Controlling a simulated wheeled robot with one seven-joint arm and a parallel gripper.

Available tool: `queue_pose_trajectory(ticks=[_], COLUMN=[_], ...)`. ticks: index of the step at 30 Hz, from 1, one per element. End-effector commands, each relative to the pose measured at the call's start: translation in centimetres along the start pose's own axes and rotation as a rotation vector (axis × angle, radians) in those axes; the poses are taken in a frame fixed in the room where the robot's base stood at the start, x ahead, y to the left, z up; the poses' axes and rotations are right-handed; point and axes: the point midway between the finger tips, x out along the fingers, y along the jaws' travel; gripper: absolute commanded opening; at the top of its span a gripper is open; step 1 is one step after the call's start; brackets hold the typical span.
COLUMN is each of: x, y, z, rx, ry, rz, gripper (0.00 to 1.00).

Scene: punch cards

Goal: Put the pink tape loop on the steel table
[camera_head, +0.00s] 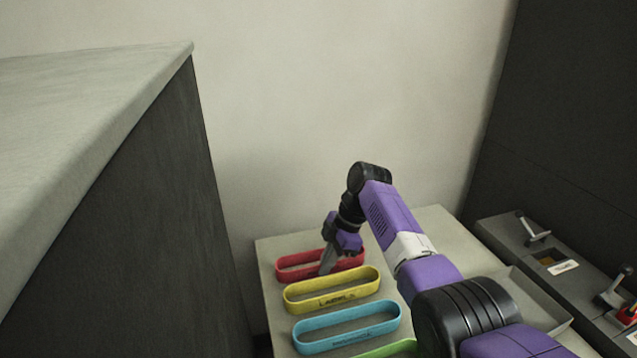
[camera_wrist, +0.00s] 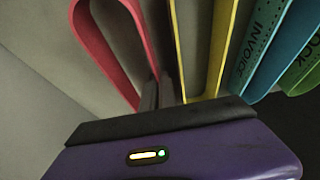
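The pink tape loop (camera_head: 292,274), a reddish long oval band, stands on edge at the far end of a row of loops on a grey tabletop (camera_head: 272,302). My gripper (camera_head: 327,268) points down at its near long wall. In the wrist view my gripper's two fingers (camera_wrist: 160,92) are close together, with the near wall of the pink tape loop (camera_wrist: 103,50) running between them; they look shut on it. The fingertips are partly hidden. A larger pale-topped counter (camera_head: 70,110) is at left; I cannot tell which surface is the steel table.
A yellow loop (camera_head: 335,300) stands close beside the pink one, then a blue loop (camera_head: 345,341) and a green loop (camera_head: 390,350). A shallow grey tray (camera_head: 530,300) is at right, beside a dark unit with levers (camera_head: 533,230). The left counter's visible top is clear.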

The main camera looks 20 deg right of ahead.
Motion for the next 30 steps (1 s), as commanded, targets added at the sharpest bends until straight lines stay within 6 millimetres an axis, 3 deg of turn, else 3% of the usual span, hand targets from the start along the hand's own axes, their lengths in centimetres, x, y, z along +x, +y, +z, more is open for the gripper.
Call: queue_pose_trajectory(ticks=[1, 5, 9, 20, 25, 30], x=[1.1, 1.4, 1.3, 1.0, -0.5, -4.2], y=[0.0, 0.0, 0.0, 0.0, 0.1, 0.1], z=[0.4, 0.6, 0.5, 0.4, 0.1, 0.1], rx=[0.0, 0.0, 0.0, 0.0, 0.0, 0.0], ry=[0.0, 0.0, 0.0, 0.0, 0.0, 0.0], rz=[0.0, 0.0, 0.0, 0.0, 0.003, 0.005], gripper=[0.0, 0.0, 0.24, 0.24, 0.24, 0.24])
